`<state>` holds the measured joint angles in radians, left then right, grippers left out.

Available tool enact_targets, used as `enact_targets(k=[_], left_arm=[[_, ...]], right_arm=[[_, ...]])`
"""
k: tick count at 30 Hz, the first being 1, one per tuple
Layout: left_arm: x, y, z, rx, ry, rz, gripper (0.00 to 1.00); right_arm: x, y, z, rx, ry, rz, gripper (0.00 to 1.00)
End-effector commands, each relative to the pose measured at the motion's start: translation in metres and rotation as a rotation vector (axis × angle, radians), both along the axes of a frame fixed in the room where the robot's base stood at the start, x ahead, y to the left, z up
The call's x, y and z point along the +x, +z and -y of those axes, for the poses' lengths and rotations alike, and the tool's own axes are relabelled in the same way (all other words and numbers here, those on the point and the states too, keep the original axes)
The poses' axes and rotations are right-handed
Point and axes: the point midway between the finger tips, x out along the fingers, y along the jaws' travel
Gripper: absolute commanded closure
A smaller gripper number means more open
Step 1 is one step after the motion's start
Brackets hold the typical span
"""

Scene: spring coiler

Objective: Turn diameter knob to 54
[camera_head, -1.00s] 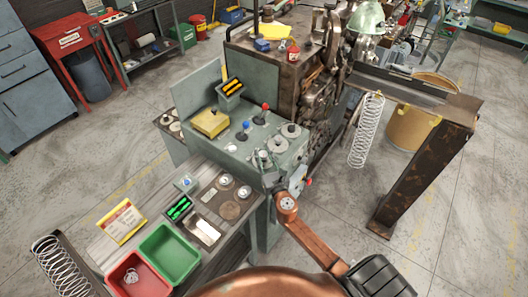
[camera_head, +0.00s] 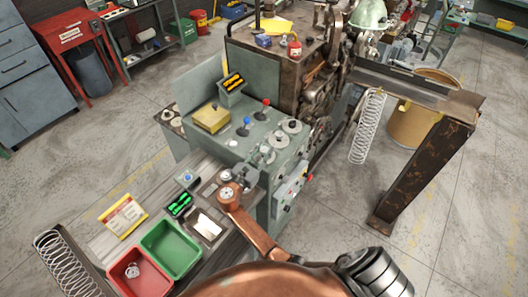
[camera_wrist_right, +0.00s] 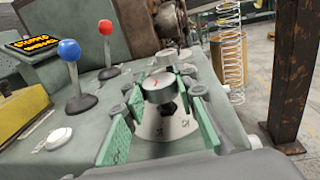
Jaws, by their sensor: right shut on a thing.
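In the head view my right gripper (camera_head: 262,160) reaches over the front dial of the grey control panel (camera_head: 215,142) and hides most of that dial. My left gripper is not in view.
Two more dials (camera_head: 291,126) sit behind on the panel. A blue-knobbed lever (camera_wrist_right: 69,52) and a red-knobbed lever (camera_wrist_right: 106,28) stand left of the gripper. A yellow box (camera_head: 211,117) lies on the panel. Green (camera_head: 171,275) and red bins stand at the near left.

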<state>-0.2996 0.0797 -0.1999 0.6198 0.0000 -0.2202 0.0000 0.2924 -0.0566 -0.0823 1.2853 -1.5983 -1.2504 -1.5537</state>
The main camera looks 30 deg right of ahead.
Motion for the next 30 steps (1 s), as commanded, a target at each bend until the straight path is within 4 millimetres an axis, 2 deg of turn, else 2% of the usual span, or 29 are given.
enact_targets(k=[9, 23, 24, 30], left_arm=[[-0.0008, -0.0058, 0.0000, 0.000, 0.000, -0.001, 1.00], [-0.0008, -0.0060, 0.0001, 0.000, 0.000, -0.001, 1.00], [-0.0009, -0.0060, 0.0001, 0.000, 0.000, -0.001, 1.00], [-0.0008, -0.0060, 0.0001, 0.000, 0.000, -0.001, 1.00]], right_arm=[[0.0010, 0.0004, 0.0001, 0.000, -0.090, 0.001, 0.98], [0.0003, 0.0003, 0.0010, 0.000, -0.102, 0.001, 0.98], [0.0003, 0.0003, 0.0010, 0.000, -0.102, 0.001, 0.72], [0.0002, 0.0002, 0.0008, 0.000, -0.101, 0.000, 0.58]])
